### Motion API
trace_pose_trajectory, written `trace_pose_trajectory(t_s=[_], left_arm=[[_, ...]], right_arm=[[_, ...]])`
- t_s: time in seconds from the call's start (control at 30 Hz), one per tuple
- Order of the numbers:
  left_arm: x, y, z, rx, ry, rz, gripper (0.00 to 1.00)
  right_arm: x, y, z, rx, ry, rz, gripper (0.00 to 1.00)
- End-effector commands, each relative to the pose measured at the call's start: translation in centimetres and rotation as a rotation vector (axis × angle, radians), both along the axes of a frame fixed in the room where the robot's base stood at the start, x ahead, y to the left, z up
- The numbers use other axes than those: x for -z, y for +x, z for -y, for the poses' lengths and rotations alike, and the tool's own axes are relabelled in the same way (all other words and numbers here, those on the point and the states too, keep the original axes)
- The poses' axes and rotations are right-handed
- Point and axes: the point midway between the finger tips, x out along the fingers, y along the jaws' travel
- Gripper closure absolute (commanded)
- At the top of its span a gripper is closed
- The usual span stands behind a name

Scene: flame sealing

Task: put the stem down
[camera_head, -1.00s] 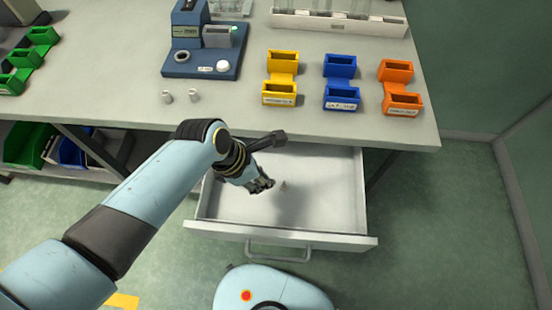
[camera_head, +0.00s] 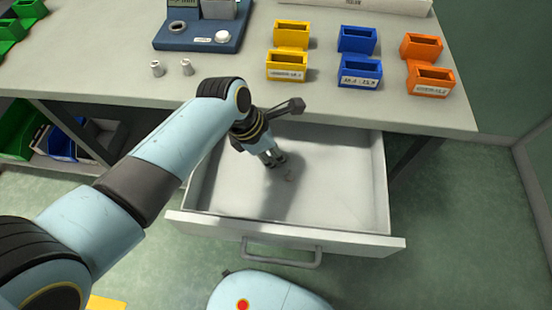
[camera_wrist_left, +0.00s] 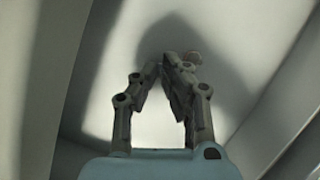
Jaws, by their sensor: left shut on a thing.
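My left gripper (camera_head: 276,162) reaches down into the open white drawer (camera_head: 225,195), low over its floor. It also shows in the left wrist view (camera_wrist_left: 160,64), its fingers close together at the tips. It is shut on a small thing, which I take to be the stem. A small brownish-grey end of the stem (camera_wrist_left: 193,57) shows beyond the fingertips; the rest is hidden by the fingers. I cannot tell whether the stem touches the drawer floor. My right gripper is out of view.
The drawer's side walls and front panel (camera_head: 285,237) surround the gripper; the table edge lies behind it. The drawer's right part is bare. On the table are yellow (camera_head: 287,66), blue (camera_head: 360,70) and orange (camera_head: 430,80) bins, a blue device (camera_head: 195,38) and two small metal pieces (camera_head: 187,67).

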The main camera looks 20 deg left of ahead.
Motion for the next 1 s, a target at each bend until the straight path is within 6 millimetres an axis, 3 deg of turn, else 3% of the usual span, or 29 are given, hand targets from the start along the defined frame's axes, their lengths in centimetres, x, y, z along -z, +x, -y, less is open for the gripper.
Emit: trace_pose_trajectory(t_s=[0.37, 0.4, 0.57, 0.83, 1.0], left_arm=[[0.2, 0.1, 0.0, 0.0, -0.001, 0.002, 1.0], [0.2, 0.1, 0.0, -0.001, 0.0, 0.003, 0.89], [0.2, 0.1, 0.0, 0.0, -0.001, 0.002, 0.71], [-0.1, 0.1, 0.0, 0.0, -0.001, 0.002, 0.71], [-2.2, -0.4, -0.7, -0.002, 0.0, 0.005, 0.71]], right_arm=[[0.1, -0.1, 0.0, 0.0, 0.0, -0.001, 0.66], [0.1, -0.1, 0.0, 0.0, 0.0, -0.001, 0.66], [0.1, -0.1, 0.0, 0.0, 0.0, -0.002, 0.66], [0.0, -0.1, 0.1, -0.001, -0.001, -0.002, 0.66], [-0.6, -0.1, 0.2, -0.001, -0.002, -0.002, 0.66]])
